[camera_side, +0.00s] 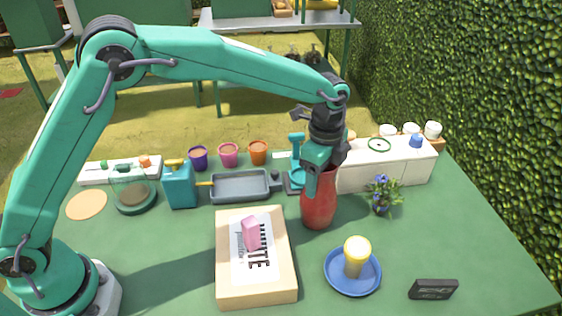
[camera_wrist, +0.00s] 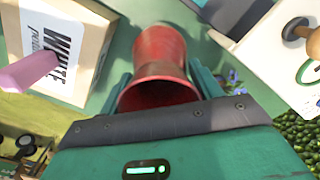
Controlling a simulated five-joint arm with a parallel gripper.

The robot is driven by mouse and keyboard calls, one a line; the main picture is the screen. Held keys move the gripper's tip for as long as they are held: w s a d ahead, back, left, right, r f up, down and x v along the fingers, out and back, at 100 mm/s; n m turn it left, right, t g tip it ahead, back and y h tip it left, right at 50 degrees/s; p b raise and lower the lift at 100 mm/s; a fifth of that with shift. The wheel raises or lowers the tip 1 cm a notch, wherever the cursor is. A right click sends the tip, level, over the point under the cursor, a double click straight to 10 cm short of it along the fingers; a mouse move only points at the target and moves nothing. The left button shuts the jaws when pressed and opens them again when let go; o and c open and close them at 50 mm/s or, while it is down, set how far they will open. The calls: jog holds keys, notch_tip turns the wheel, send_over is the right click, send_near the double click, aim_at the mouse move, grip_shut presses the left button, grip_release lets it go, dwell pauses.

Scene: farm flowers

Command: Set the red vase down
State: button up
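The red vase (camera_side: 318,203) is upright at the middle right of the green table in the side view. Its flared mouth faces the camera in the wrist view (camera_wrist: 160,65). My gripper (camera_side: 320,168) points down over the vase's upper part, with one teal finger on each side of it in the wrist view. The fingers appear shut on the vase near its neck. The vase's base is at or very close to the table top; I cannot tell whether it touches. My gripper hides part of the rim in the side view.
A cardboard box (camera_side: 232,290) with a pink block (camera_side: 250,233) is left of the vase. Blue flowers (camera_side: 382,193) stand close to the right. A grey tray (camera_side: 235,187) and white box (camera_side: 385,177) are behind.

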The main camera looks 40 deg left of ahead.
jog(key=o, duration=0.3)
notch_tip(320, 180, up, 12)
jog(key=shift+r, duration=0.15)
dwell(0.7)
dwell(0.5)
